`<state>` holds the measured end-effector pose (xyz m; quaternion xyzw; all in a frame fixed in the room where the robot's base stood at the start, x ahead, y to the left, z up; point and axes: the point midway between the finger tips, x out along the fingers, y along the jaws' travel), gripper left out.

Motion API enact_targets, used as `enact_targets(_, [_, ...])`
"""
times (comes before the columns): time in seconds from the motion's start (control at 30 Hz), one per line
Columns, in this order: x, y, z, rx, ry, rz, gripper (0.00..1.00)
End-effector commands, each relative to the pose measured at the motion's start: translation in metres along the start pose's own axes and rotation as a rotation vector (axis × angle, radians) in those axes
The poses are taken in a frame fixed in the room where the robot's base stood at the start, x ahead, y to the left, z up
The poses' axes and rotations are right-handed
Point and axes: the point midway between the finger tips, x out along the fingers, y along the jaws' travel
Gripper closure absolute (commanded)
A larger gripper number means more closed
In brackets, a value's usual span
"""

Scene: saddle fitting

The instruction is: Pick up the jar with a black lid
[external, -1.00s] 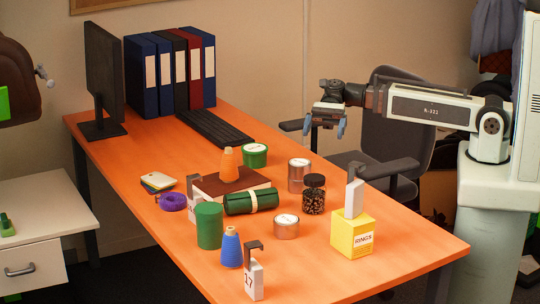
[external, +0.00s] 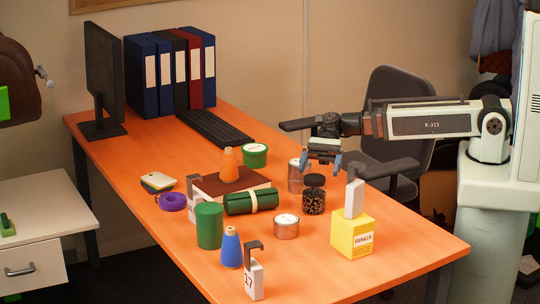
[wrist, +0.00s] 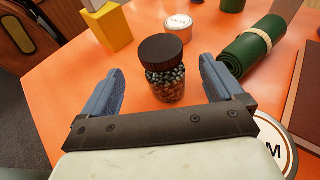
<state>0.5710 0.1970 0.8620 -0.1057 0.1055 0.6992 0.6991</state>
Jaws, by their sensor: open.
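The jar with a black lid (external: 314,198) stands upright on the orange desk, with dark beads or grains visible through its clear side. In the wrist view the jar (wrist: 165,72) is ahead of the jaws, roughly centred between them. My gripper (external: 320,163) is open and empty, above and behind the jar in the external view. Its two blue fingers also show in the wrist view (wrist: 165,90), on either side of the jar's picture. I see no contact with the jar.
A silver tin (external: 296,178) stands close behind the jar, partly hidden by my gripper. A low tin (external: 286,229), a green roll (external: 250,201) and a yellow box (external: 352,236) with a white tag on top stand around it. A chair (external: 400,130) is beyond the desk edge.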

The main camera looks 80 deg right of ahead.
Motion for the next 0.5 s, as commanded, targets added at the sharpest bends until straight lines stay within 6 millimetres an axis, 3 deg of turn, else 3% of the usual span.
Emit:
enact_targets(0.2, [0.025, 0.0, 0.0, 0.0, 0.0, 0.001, 0.06])
enact_targets(0.5, [0.036, 0.0, 0.0, 0.0, 0.0, 0.001, 0.06])
